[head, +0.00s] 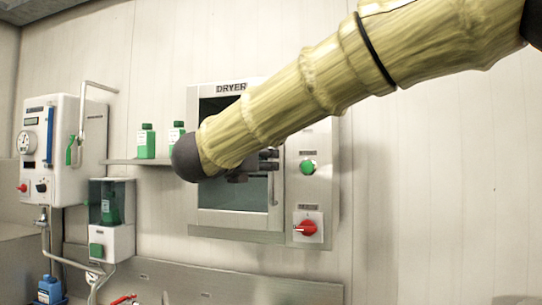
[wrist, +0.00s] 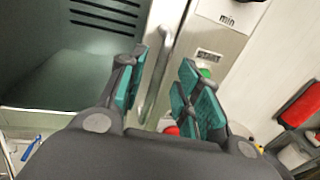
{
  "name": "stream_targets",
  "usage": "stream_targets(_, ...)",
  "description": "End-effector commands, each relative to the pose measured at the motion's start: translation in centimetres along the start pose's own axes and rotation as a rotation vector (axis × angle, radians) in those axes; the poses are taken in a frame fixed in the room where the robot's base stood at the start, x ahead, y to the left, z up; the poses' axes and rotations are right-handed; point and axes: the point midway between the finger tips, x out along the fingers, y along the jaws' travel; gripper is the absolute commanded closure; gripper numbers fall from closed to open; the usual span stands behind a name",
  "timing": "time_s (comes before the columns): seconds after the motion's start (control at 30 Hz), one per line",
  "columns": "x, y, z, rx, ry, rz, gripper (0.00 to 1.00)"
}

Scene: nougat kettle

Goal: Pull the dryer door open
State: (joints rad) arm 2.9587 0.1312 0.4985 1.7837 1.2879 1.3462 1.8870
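The dryer (head: 222,89) is set in the wall in the middle of the head view, partly hidden behind my arm. Its door (head: 235,219) has a dark window and looks shut. The upright metal door handle (head: 273,190) is on the door's right side. In the wrist view the handle (wrist: 157,78) shows in the gap between the fingers of my gripper (wrist: 160,88). The fingers, with teal pads, stand apart on either side of it in the picture. I see a gap at both pads and cannot tell how far the handle lies beyond them.
Right of the door is a control panel with a green button (head: 308,167) and a red rotary switch (head: 308,228). A shelf with green bottles (head: 146,142) and a white wall unit (head: 62,150) are to the left. Bare wall (head: 440,190) is to the right.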

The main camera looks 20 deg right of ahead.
Motion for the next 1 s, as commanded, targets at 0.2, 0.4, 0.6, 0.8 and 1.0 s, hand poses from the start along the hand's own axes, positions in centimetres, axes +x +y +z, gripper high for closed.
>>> stream_targets(0.2, 2.8, 0.1, 0.3, 0.0, 0.0, 0.0, 0.66)
stream_targets(0.4, 4.2, 0.2, 0.1, 0.0, 0.0, 0.003, 0.66)
stream_targets(0.6, 4.5, 0.2, 0.0, 0.0, -0.001, 0.004, 0.66)
stream_targets(0.8, 4.5, 0.3, 0.0, 0.0, -0.001, 0.004, 0.75)
stream_targets(1.0, 4.5, 0.2, 0.0, 0.0, -0.001, 0.004, 1.0)
